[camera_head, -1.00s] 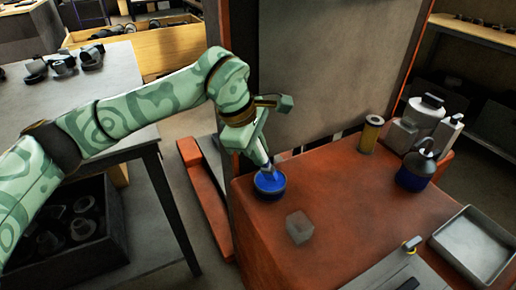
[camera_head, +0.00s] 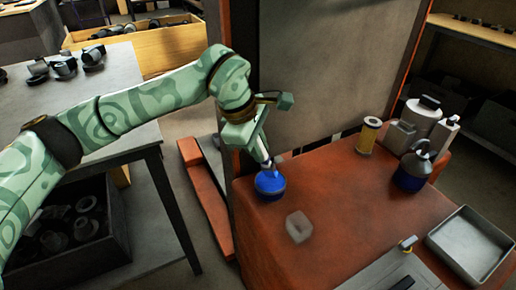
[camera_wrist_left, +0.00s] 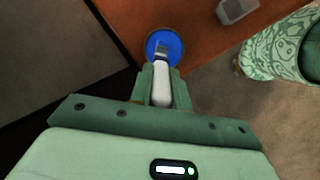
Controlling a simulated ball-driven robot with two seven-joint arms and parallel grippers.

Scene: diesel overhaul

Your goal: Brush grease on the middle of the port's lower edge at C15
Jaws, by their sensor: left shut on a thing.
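My left gripper (camera_head: 264,155) is shut on a brush (camera_wrist_left: 161,85) with a pale handle. The brush points down, and its bristle end is over or in a round pot of blue grease (camera_head: 270,188). In the left wrist view the blue pot (camera_wrist_left: 174,42) lies just beyond the bristles; I cannot tell how deep they reach. The pot stands near the left corner of the orange bench top (camera_head: 335,215). No port marked C15 can be made out in either view. My right gripper is not in view.
A translucent block (camera_head: 298,227) lies beside the pot. A yellow cylinder (camera_head: 368,135), a dark blue-grey bottle (camera_head: 412,176) and white containers (camera_head: 425,112) stand at the back right. A grey tray (camera_head: 472,238) is at the right. A tall grey panel (camera_head: 325,70) rises behind the pot.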

